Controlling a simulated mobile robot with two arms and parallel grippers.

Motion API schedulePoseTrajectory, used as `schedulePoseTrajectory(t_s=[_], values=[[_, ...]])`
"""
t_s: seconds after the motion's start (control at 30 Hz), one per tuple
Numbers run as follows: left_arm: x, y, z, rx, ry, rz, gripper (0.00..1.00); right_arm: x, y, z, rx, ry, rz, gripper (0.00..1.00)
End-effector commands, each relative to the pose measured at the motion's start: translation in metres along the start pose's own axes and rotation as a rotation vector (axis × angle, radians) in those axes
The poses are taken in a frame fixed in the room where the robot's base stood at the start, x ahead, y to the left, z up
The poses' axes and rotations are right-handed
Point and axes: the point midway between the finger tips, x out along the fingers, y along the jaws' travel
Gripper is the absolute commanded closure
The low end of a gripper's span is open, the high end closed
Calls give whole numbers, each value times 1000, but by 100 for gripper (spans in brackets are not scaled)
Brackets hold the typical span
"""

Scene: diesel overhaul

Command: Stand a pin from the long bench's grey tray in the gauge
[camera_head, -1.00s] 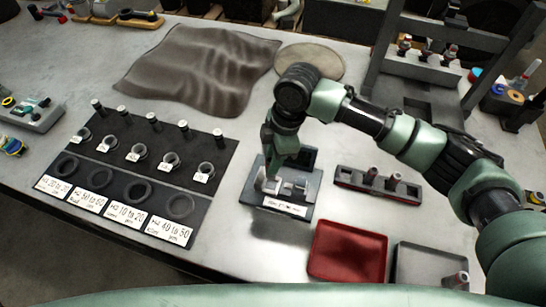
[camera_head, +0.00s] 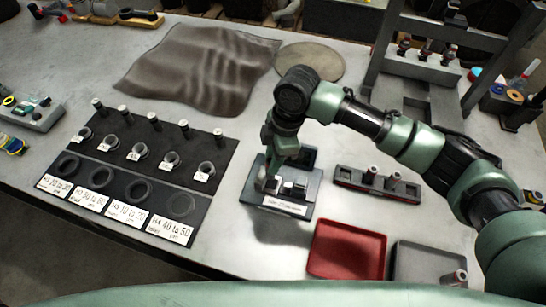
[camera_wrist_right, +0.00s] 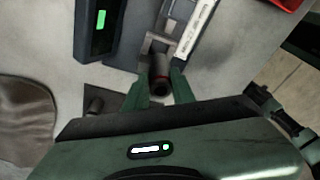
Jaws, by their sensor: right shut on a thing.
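The gauge (camera_head: 272,203) is a grey plate with a white label and a dark upright block, left of the middle rack on the long bench. In the right wrist view its labelled plate (camera_wrist_right: 196,30) and a box with a green display (camera_wrist_right: 100,22) show. My right gripper (camera_head: 272,187) is over the gauge. In the right wrist view the fingers (camera_wrist_right: 160,92) are shut on a dark pin with a red band (camera_wrist_right: 159,77), beside the gauge's light metal holder. I cannot tell whether the pin touches the gauge. The grey tray (camera_head: 408,262) holds a pin (camera_head: 454,278). My left gripper is out of view.
A red tray (camera_head: 347,250) lies between the gauge and the grey tray. A dark rack (camera_head: 350,180) with two pins stands right of the gauge. A black board (camera_head: 130,165) with rings, pins and labels lies left. A brown cloth (camera_head: 200,65) and round mat (camera_head: 310,60) lie behind.

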Motion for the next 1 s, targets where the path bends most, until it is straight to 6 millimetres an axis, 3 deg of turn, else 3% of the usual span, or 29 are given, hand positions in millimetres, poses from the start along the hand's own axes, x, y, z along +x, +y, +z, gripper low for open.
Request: schedulePoseTrajectory(t_s=[1.0], values=[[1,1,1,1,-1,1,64,17,0,3,0,1,0,100]])
